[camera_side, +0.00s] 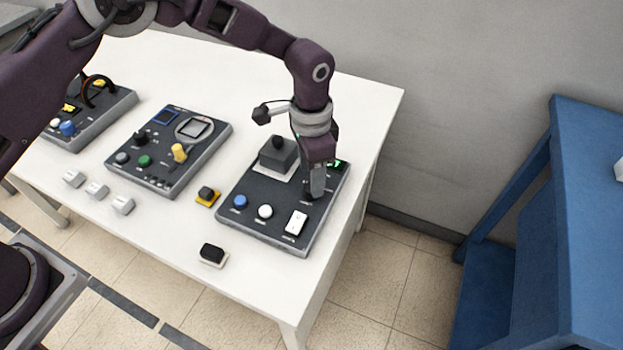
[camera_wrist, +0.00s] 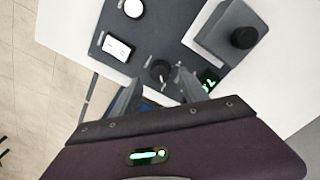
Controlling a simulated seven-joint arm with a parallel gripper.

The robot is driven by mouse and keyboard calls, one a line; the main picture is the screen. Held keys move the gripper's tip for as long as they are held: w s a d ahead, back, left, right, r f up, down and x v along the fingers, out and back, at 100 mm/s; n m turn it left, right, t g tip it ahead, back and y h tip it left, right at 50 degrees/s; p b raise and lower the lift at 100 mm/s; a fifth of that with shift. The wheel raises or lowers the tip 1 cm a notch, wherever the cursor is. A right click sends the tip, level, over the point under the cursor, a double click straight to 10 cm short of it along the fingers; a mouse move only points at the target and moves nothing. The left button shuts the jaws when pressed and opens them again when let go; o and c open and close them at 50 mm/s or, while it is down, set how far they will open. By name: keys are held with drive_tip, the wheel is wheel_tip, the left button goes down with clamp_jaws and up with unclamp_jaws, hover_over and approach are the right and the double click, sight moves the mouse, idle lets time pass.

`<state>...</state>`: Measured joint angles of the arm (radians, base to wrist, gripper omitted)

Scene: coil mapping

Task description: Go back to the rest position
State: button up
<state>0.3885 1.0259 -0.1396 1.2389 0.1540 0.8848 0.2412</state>
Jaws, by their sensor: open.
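My gripper (camera_side: 317,182) is above the right-hand dark control panel (camera_side: 263,221), pointing down near its right side. In the wrist view my gripper (camera_wrist: 155,88) shows its two fingers apart, with a black knob (camera_wrist: 160,70) between or just beyond the tips. I cannot tell whether the fingers touch the knob. A white rocker switch (camera_wrist: 117,48), a white round button (camera_wrist: 133,8) and a lit green display (camera_wrist: 209,80) are on the same panel. A grey block with a black knob (camera_wrist: 243,38) stands at the panel's back.
The middle panel (camera_side: 168,150) and the left panel (camera_side: 95,118) stand on the white table (camera_side: 350,110). Several small white blocks (camera_side: 97,190), a yellow-and-black block (camera_side: 207,196) and a black-and-white block (camera_side: 213,254) lie near the front. A blue shelf (camera_side: 545,220) stands right of the table.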

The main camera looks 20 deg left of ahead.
wheel_tip(320, 180, up, 4)
drive_tip(key=shift+r, duration=0.15)
idle(0.3)
drive_tip(key=shift+a+r, duration=0.15)
drive_tip(key=shift+r, duration=0.15)
drive_tip(key=s+a+r+n+t, duration=0.15)
drive_tip(key=s+a+r, duration=0.35)
drive_tip(key=r, duration=0.5)
drive_tip(key=s+a+r+n+t, duration=0.1)
drive_tip(key=s+a+r+n, duration=0.15)
drive_tip(key=a+r, duration=0.55)
drive_tip(key=s+a+r+n+t, duration=0.1)
drive_tip(key=s+a, duration=0.3)
drive_tip(key=s, duration=0.6)
drive_tip(key=s+a+r+n+t, duration=0.1)
drive_tip(key=s+a+n, duration=0.3)
drive_tip(key=s, duration=0.7)
drive_tip(key=shift+a+r+t, duration=0.2)
drive_tip(key=shift+r+t, duration=0.2)
drive_tip(key=shift+t, duration=0.15)
drive_tip(key=shift+w, duration=0.1)
drive_tip(key=shift+c, duration=0.2)
